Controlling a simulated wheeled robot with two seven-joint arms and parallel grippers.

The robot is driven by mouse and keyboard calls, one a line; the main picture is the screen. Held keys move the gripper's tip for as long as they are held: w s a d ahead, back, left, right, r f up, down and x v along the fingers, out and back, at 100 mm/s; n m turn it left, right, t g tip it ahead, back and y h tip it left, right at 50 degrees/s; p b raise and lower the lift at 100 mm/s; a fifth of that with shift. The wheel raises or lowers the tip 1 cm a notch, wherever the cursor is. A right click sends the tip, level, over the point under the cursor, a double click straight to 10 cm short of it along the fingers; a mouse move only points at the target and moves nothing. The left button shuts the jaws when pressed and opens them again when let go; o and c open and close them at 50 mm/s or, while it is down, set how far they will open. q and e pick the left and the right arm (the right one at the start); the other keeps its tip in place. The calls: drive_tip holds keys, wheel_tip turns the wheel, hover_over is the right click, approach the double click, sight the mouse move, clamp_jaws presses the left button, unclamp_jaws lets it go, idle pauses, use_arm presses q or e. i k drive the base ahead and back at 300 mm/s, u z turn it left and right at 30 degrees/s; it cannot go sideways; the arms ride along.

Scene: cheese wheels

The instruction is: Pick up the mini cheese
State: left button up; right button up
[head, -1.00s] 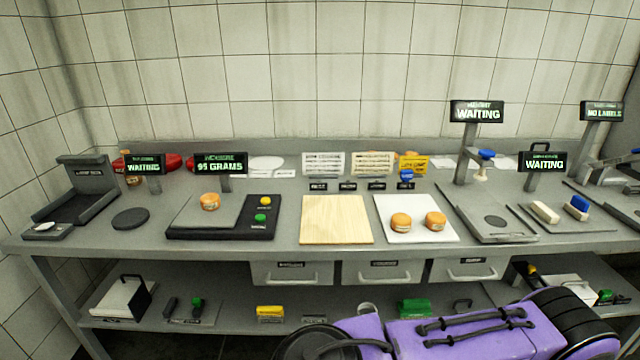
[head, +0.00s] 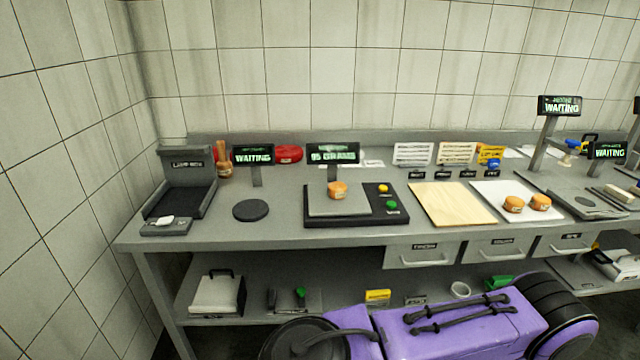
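One mini cheese (head: 337,189), a small orange wheel with a pale label, sits on the grey plate of the weighing scale (head: 318,220). The scale's display (head: 333,152) reads 95 grams. Two more mini cheeses, a left one (head: 513,204) and a right one (head: 540,202), sit side by side on a white board (head: 484,190) to the right. A purple and black arm of mine crosses the bottom of the head view. Neither gripper's fingers can be made out.
A bare wooden board (head: 450,204) lies between the scale and the white board. A dark round pad (head: 250,210) and a black label machine (head: 180,190) are to the left. Drawers (head: 424,254) hang under the counter's front edge. A lower shelf holds a white case (head: 216,294).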

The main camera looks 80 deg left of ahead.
sight(337, 190)
drive_tip(key=u, duration=1.65)
